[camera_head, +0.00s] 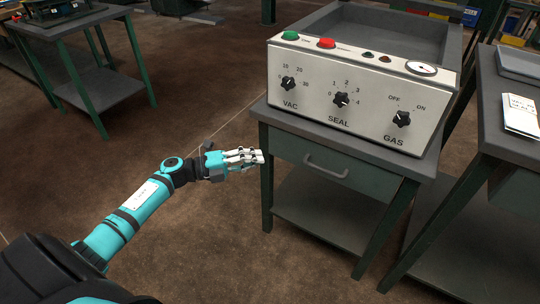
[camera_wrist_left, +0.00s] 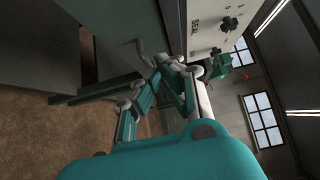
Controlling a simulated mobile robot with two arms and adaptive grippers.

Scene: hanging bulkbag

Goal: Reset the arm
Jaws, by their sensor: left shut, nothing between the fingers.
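My left arm (camera_head: 130,212) comes in from the lower left of the head view and stretches toward the machine's table. My left gripper (camera_head: 256,158) is shut and empty, in front of the table's left front corner and below the control panel. Whether its fingertips touch the table edge I cannot tell. In the left wrist view my gripper's fingers (camera_wrist_left: 160,82) show with the panel and table beyond them. My right gripper is not in view.
A sealing machine (camera_head: 340,100) with VAC, SEAL and GAS knobs stands on a table with a drawer handle (camera_head: 325,166). Another table (camera_head: 500,130) with papers is at the right, and a workbench (camera_head: 75,30) is at the far left. The floor (camera_head: 215,80) between them is clear.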

